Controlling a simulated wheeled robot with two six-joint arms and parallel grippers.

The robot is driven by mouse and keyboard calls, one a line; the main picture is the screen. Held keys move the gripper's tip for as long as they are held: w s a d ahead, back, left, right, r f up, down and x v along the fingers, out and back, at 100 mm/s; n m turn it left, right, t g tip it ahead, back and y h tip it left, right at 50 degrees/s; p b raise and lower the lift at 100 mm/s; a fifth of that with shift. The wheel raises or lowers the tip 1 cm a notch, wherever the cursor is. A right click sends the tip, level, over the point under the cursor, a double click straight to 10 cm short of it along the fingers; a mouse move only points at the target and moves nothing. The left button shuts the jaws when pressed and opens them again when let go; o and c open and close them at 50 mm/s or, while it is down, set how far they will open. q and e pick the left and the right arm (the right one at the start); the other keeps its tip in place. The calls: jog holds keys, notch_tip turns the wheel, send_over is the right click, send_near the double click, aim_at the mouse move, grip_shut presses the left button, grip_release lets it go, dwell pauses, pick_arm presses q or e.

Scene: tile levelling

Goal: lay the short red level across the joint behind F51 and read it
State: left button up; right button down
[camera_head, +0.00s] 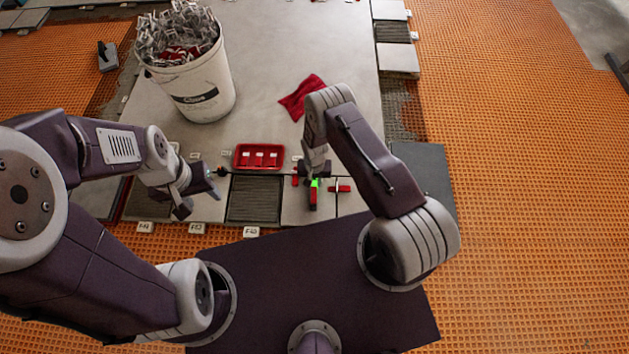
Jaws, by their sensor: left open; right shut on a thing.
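The short red level (313,201) with a bright green patch hangs from my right gripper (314,177), which is shut on it. It points toward me, over or on the pale tile at the front edge; I cannot tell whether it touches. My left gripper (197,196) is open and empty, left of the dark ridged bay (254,199). Small white tags stand along the front edge, one (251,232) in front of that bay; their lettering is too small to read surely. The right gripper hides part of the joint behind the level.
A red tray (258,147) with red pieces lies behind the bay. A small red piece (341,189) lies right of the level. A white bucket (207,94) full of clips and a red cloth (300,98) stand farther back on grey tile. Orange matting (520,180) spreads right.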

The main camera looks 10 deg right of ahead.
jog(key=shift+f, duration=0.1)
jog(key=c, duration=1.2)
grip_release()
notch_tip(320, 180, up, 9)
jog(key=p, duration=0.6)
jog(key=shift+p, duration=0.3)
